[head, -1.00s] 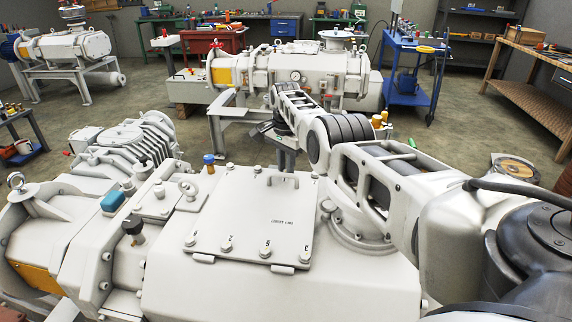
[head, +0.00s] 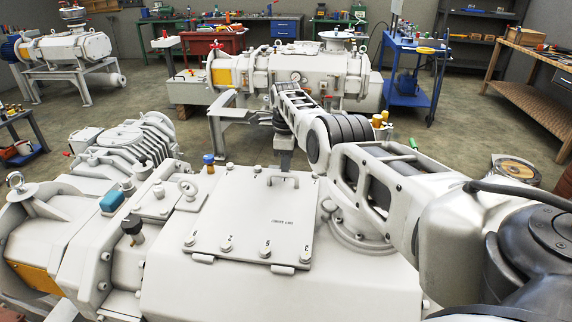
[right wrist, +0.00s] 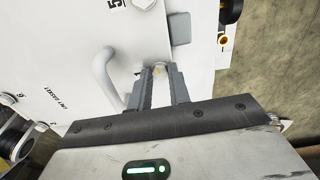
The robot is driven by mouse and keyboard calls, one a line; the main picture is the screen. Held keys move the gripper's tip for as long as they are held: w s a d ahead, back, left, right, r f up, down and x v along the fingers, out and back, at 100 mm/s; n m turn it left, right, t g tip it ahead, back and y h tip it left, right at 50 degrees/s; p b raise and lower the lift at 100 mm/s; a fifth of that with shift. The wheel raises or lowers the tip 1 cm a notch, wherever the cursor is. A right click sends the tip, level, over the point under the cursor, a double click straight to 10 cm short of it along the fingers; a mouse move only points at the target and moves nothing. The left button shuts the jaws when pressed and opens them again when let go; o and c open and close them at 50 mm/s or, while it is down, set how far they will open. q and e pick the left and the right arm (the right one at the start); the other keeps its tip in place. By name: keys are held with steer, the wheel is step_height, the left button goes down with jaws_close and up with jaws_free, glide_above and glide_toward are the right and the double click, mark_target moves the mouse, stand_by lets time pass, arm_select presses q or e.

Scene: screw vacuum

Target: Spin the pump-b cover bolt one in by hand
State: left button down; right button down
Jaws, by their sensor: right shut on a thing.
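The pump-b cover (head: 240,215) is a flat pale plate with a bent handle (head: 283,178), on top of the near pump. My right gripper (head: 285,158) points down at the far edge of this plate, just behind the handle. The handle (right wrist: 106,75) is close beside the fingers. My left gripper is out of view.
Several bolts, such as one at the near edge (head: 227,247), sit along the plate with printed numbers. Another pump (head: 300,75) stands behind, with open floor between.

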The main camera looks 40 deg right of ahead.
steer(key=shift+d+r+m, duration=0.1)
steer(key=shift+r+m, duration=0.05)
steer(key=shift+m, duration=1.45)
steer(key=shift+w, duration=0.1)
steer(key=c, duration=1.3)
jaws_free()
step_height(320, 180, up, 16)
steer(key=shift+p, duration=0.35)
